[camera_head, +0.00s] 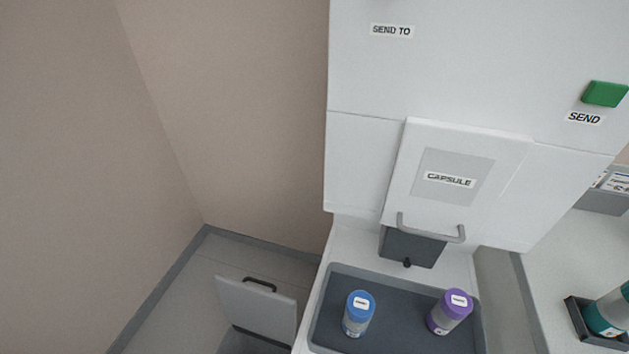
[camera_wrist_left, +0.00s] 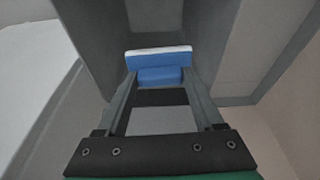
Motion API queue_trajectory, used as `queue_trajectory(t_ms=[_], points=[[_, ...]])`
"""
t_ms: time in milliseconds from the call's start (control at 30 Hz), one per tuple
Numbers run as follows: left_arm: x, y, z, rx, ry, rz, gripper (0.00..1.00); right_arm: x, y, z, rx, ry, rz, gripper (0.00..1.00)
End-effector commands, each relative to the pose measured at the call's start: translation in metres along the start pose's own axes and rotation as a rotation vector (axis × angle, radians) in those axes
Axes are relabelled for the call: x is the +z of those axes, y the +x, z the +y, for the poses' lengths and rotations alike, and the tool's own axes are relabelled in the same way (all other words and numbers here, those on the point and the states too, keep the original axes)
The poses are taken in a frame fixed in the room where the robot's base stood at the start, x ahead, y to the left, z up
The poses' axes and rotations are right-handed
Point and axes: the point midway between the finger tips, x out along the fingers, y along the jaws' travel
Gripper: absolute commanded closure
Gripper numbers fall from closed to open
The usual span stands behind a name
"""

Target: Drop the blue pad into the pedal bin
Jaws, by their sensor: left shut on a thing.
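The blue pad (camera_wrist_left: 160,56), blue with a white layer along its top edge, is in the left wrist view. My left gripper (camera_wrist_left: 158,76) is shut on it, with the pad held between the fingertips. Dark grey walls stand around and beyond the pad there; I cannot tell for sure whether they are the inside of the bin. In the head view, what looks like the pedal bin's raised pale lid (camera_head: 255,308) with a dark handle is at the bottom left. A dark area shows below it, cut off by the frame. Neither gripper shows in the head view.
A white station with a CAPSULE door (camera_head: 455,177) and a green SEND button (camera_head: 605,94) stands right of centre. A grey tray (camera_head: 400,297) below holds a blue-capped tube (camera_head: 357,315) and a purple-capped tube (camera_head: 450,312).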

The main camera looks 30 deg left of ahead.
Motion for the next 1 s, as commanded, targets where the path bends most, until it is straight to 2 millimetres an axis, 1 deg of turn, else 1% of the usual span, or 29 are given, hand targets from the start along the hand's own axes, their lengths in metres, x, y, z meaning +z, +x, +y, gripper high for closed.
queue_trajectory(t_ms=[33,267,300,367,400,467,667,767,867,1000], points=[[0.001,0.005,0.000,0.000,0.000,0.001,0.83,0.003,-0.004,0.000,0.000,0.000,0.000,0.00],[0.001,0.003,0.000,0.000,0.000,0.000,0.83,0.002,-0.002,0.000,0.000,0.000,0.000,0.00],[0.001,0.003,0.000,0.000,0.000,0.000,0.28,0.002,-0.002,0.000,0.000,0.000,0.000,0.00],[0.001,0.003,0.000,0.000,0.000,0.000,0.17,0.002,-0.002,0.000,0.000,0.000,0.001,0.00],[0.001,0.003,0.000,0.000,0.000,0.000,0.10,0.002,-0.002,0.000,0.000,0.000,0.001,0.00],[0.001,0.003,0.000,0.000,0.000,0.000,0.00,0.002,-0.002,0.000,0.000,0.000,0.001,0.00],[0.001,0.003,0.000,0.000,0.000,0.000,0.00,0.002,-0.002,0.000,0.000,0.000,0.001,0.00],[0.000,-0.002,0.000,0.000,0.000,0.000,0.00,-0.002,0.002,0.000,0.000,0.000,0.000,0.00],[-0.001,-0.015,0.000,0.000,0.000,0.000,0.00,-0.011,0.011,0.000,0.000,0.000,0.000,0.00],[-0.002,-0.045,0.000,0.000,-0.001,-0.001,0.00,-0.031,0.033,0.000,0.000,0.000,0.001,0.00]])
